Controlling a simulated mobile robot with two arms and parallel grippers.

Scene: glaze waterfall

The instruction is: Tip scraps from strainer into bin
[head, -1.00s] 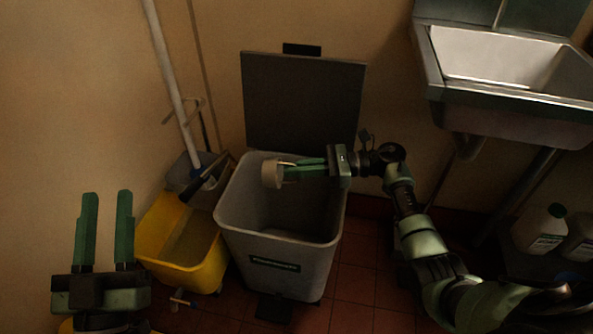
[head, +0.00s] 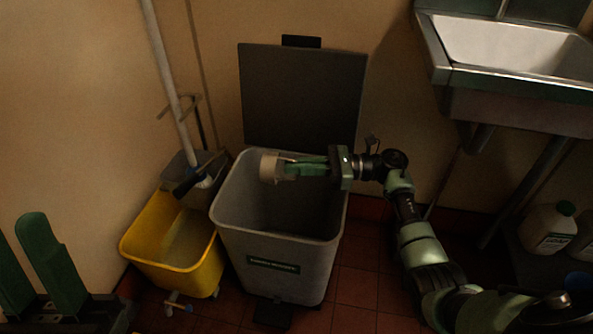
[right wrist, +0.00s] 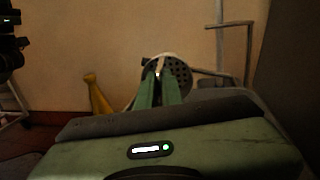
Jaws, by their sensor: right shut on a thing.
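The strainer (head: 269,168) is a small pale cup, held over the back left part of the open bin. My right gripper (head: 290,167) is shut on it. In the right wrist view the strainer (right wrist: 179,74) shows a face with dark holes beyond the green fingers (right wrist: 158,90). It looks tipped on its side; I cannot see any scraps. The grey bin (head: 272,265) has a label on its front, and its dark lid (head: 303,97) stands up against the wall. My left gripper (head: 30,270) is open and empty at the lower left, partly cut off by the frame.
A yellow mop bucket (head: 172,276) with a mop handle (head: 168,85) stands left of the bin. A steel sink (head: 515,75) is at the upper right. Bottles (head: 547,230) stand below it at the right. Red tile floor (head: 358,290) is clear right of the bin.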

